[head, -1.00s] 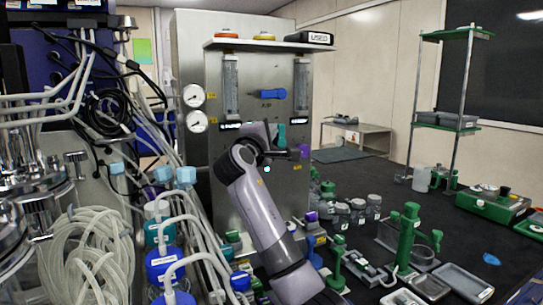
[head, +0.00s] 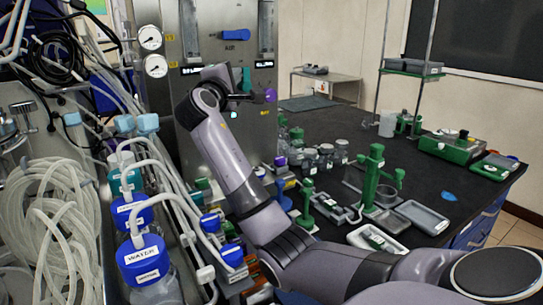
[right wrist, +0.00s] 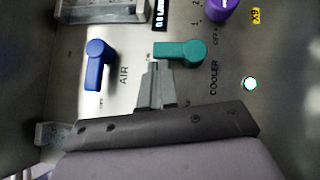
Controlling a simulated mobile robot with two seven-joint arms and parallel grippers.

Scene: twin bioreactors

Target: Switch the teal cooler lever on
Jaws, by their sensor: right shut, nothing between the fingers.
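The teal cooler lever (head: 246,79) is on the steel panel, its handle upright in the head view. In the right wrist view the teal lever (right wrist: 180,51) lies sideways beside the COOLER label, which is also turned. My right gripper (head: 254,97) is shut and empty, just below the lever in the head view. In the right wrist view its closed fingertips (right wrist: 157,68) point at the lever's near edge. They look very close, but I cannot tell whether they touch it. My left gripper is not in view.
A blue AIR lever (head: 235,34) and a purple knob (head: 269,95) are on the same panel. Hoses and blue-capped bottles (head: 143,261) crowd the left. Green stands and trays (head: 423,217) sit on the dark bench (head: 440,183) to the right.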

